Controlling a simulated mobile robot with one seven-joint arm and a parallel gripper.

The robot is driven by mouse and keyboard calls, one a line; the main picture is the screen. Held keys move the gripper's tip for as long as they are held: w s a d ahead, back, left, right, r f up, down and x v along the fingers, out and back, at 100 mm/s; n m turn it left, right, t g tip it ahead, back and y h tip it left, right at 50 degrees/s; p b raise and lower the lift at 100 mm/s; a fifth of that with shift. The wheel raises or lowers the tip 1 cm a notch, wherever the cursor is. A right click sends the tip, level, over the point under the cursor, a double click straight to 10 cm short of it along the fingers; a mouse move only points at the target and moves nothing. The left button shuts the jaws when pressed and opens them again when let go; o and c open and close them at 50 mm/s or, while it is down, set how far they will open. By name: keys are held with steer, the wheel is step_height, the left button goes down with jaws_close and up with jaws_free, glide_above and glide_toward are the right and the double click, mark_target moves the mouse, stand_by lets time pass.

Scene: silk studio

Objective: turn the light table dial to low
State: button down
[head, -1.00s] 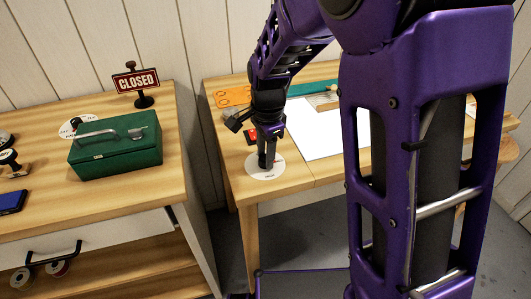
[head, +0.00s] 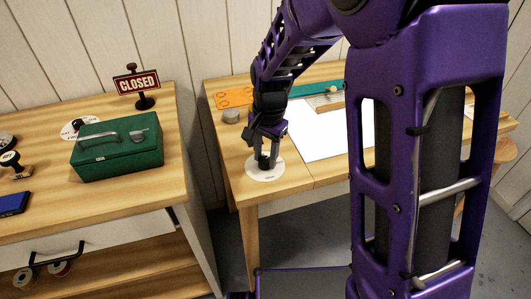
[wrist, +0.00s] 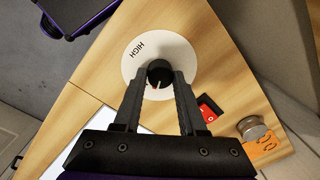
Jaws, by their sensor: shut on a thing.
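The dial is a black round knob (wrist: 159,73) with a red pointer mark, on a white round plate (wrist: 138,50) lettered HIGH. In the wrist view the pointer mark faces down, toward my gripper, and HIGH is at the plate's upper left. No LOW lettering is visible; part of the plate is covered. In the head view the plate (head: 265,175) lies at the near left corner of the light table, left of its white panel (head: 322,132). My gripper (head: 265,160) is down over the plate, its fingers shut on the knob from both sides, also in the wrist view (wrist: 165,78).
A red and black switch (wrist: 209,113) lies beside the plate. A round metal-topped container (head: 231,117) and an orange strip (head: 233,98) stand farther back. A separate bench at left holds a green box (head: 117,147) and a CLOSED sign (head: 136,83).

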steer(key=n+p, duration=0.1)
steer(key=n, duration=0.5)
steer(key=shift+w+n, duration=0.1)
steer(key=shift+n, duration=0.2)
steer(key=n+p, duration=0.1)
steer(key=n, duration=0.4)
steer(key=shift+n+g+p, duration=0.3)
steer(key=shift+p, duration=0.05)
steer(key=shift+c, duration=2.4)
jaws_free()
step_height(320, 180, up, 17)
steer(key=p, duration=0.2)
steer(key=shift+w+d+r, duration=0.2)
steer(key=shift+w+d, duration=0.05)
steer(key=shift+d, duration=0.15)
